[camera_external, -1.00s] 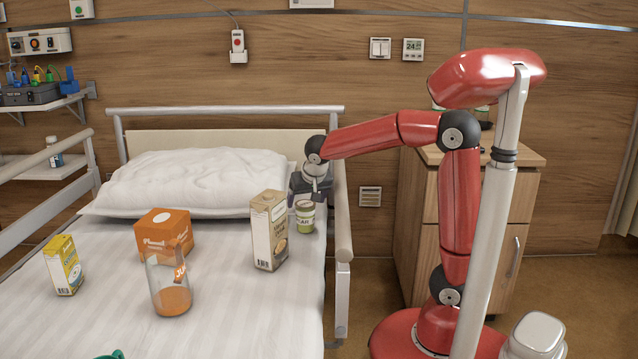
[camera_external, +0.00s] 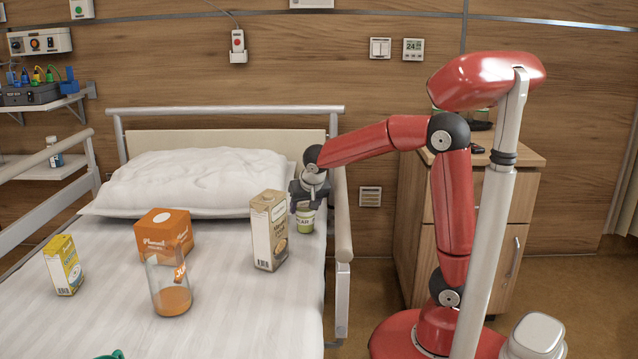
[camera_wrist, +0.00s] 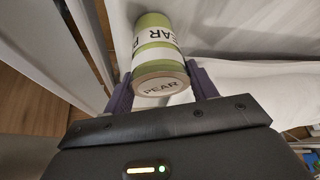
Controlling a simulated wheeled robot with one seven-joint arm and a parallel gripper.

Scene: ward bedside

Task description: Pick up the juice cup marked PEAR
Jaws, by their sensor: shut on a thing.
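The juice cup marked PEAR (camera_external: 305,223) is a small green cup with a white label band, upright on the bed's right side, near the rail. In the wrist view the cup (camera_wrist: 157,60) shows PEAR on its lid and part of the word on its side. My gripper (camera_external: 306,203) is above and around its upper part in the external view. The wrist view shows my gripper (camera_wrist: 160,85) with one finger on each side of the cup near the lid, shut on it. I cannot tell whether the cup's base touches the sheet.
A tall carton (camera_external: 269,231) stands just left of the cup. The bed rail (camera_external: 342,215) runs close on the right. A pillow (camera_external: 190,180) lies behind.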

